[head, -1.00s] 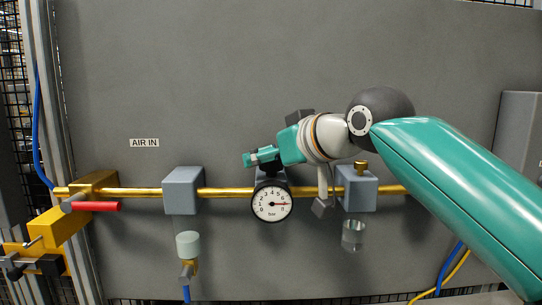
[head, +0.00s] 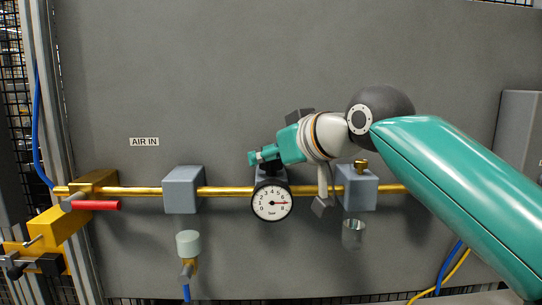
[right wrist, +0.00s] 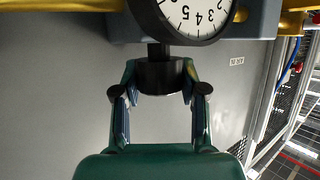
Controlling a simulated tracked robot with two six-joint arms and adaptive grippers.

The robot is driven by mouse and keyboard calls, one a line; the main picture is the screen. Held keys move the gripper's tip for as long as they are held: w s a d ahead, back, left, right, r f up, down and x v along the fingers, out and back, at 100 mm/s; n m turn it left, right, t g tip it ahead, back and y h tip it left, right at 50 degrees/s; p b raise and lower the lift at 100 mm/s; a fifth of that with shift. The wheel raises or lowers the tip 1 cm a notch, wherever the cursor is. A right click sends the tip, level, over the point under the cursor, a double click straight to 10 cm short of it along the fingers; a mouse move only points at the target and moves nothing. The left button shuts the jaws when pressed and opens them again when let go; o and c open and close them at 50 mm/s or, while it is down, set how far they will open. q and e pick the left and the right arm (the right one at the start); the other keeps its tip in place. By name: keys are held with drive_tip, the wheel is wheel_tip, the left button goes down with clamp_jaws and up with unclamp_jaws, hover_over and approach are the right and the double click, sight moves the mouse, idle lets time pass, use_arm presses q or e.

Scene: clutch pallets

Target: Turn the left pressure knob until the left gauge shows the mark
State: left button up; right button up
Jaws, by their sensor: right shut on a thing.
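The left gauge (head: 272,203) is a round white dial with a black rim, numbered in bar, on the brass pipe. I cannot make out a separate mark. The left knob (right wrist: 160,76) is black and round and sits just above the gauge in the head view, mostly hidden there by my gripper. My right gripper (head: 264,156) is shut on it, and in the right wrist view its two fingers (right wrist: 160,92) press on the knob's sides. The gauge's dial (right wrist: 196,14) is partly cut off there. My left gripper is not in view.
Grey-blue blocks (head: 183,190) sit along the brass pipe (head: 228,192). Another block (head: 357,188) with a brass top and a clear bowl (head: 353,235) is close on the right. A red lever (head: 97,205) is at the far left.

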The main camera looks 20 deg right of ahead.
idle(0.6)
drive_tip(key=o, duration=1.2)
drive_tip(key=shift+c, duration=0.2)
drive_tip(key=shift+s+r, duration=0.1)
drive_tip(key=v, duration=1.1)
drive_tip(key=shift+s+d, duration=0.2)
drive_tip(key=shift+s, duration=0.15)
